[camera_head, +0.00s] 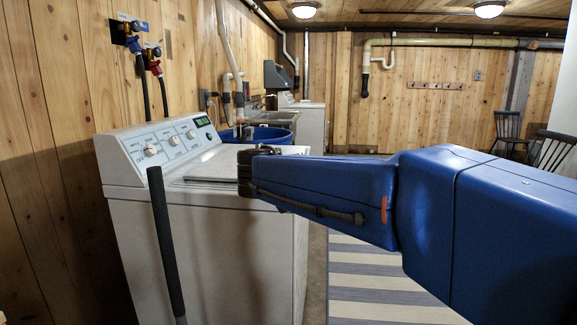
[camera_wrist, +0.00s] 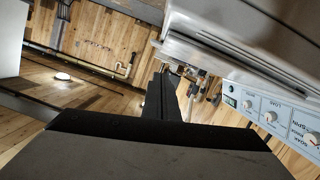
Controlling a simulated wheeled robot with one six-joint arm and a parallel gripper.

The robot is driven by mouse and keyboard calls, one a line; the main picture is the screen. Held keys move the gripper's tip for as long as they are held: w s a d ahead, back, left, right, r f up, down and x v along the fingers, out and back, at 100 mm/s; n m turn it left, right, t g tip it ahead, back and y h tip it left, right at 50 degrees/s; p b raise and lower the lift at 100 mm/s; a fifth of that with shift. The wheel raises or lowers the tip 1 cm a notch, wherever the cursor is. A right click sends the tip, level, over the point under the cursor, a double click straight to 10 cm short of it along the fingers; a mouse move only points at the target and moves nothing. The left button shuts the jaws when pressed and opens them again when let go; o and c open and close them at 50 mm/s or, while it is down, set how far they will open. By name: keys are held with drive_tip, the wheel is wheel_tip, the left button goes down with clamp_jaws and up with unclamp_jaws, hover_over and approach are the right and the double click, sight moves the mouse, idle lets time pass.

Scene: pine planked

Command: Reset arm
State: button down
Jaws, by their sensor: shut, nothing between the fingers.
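My blue arm reaches in from the right of the head view, roughly level, and its dark end is in front of the washing machine's top right part. In the wrist view my gripper (camera_wrist: 163,80) is a narrow dark shape with its fingers together and nothing between them. The white washing machine (camera_head: 215,245) stands to the left of the arm in the head view. Its control panel shows at the right of the wrist view, which is strongly tilted. I cannot tell the exact gap between the arm's end and the machine.
A blue tub (camera_head: 262,135) is behind the washing machine, with another white appliance (camera_head: 313,125) farther back. Water taps (camera_head: 140,45) are on the left plank wall. A striped rug (camera_head: 375,285) covers the floor to the right. Dark chairs (camera_head: 508,130) stand at the far right.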

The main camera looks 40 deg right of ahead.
drive_tip(key=shift+s+a+r, duration=0.15)
drive_tip(key=shift+s+a, duration=0.25)
drive_tip(key=shift+a, duration=0.1)
drive_tip(key=s+a+f+n+g+y, duration=0.1)
drive_tip(key=s+a+f+y, duration=0.3)
drive_tip(key=a+f, duration=0.4)
drive_tip(key=s+a+f+n+g+y, duration=0.1)
drive_tip(key=s+a+f+n+y, duration=0.3)
drive_tip(key=s+a+f, duration=0.3)
drive_tip(key=s+a+f+n+g+y, duration=0.2)
drive_tip(key=s+a+f+n+y, duration=0.1)
drive_tip(key=a+f, duration=0.7)
drive_tip(key=shift+s+f+y, duration=0.3)
drive_tip(key=shift+s+y, duration=0.5)
drive_tip(key=shift+s, duration=0.35)
